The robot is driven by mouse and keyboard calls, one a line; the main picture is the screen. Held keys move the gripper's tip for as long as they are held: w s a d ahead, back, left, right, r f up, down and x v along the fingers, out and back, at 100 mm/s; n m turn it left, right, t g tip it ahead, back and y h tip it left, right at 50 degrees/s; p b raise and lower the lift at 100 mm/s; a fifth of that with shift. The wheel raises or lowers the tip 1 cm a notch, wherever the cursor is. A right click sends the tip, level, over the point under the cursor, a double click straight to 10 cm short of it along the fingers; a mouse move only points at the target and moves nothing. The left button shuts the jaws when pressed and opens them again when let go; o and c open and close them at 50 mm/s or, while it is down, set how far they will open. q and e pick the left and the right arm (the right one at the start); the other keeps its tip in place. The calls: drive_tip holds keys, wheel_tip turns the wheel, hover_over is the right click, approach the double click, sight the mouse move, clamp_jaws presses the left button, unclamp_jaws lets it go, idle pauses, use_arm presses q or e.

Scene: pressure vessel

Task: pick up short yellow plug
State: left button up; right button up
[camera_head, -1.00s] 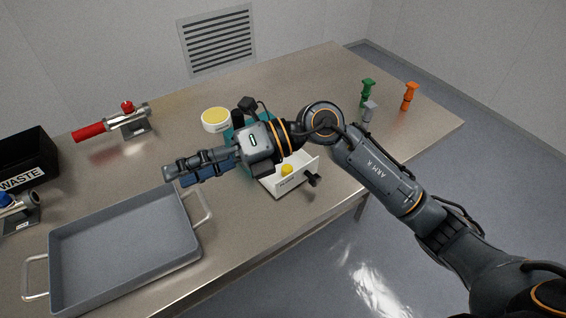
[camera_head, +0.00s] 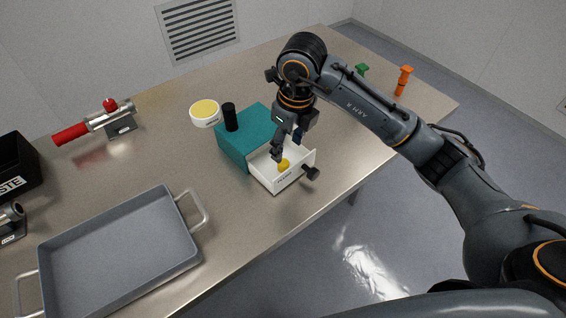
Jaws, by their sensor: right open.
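The short yellow plug (camera_head: 284,164) sits inside the open white drawer (camera_head: 292,177) of a teal box (camera_head: 236,148). Only its top part shows over the drawer's front wall. My right gripper (camera_head: 277,153) points down over the drawer, just above and beside the plug. It is open, and I see nothing held in it. Whether its fingers touch the plug I cannot tell. My left gripper is not in view.
A black knob (camera_head: 312,173) sticks out from the drawer front. A grey tray (camera_head: 118,252) with handles lies at front left. An orange plug (camera_head: 403,80) stands at right.

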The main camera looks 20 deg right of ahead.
sight(284, 162)
wheel_tip(284, 162, down, 2)
drive_tip(key=shift+w+a+f, duration=0.1)
drive_tip(key=shift+w+f, duration=0.05)
drive_tip(key=shift+f, duration=0.1)
drive_tip(key=shift+w+f+p, duration=0.1)
drive_tip(key=shift+f+p, duration=0.2)
drive_tip(key=shift+p, duration=0.15)
drive_tip(key=f, duration=0.1)
drive_tip(key=w+f+p, duration=0.1)
drive_tip(key=f, duration=0.1)
drive_tip(key=shift+a+f, duration=0.1)
drive_tip(key=shift+f, duration=0.65)
drive_tip(key=c, duration=0.9)
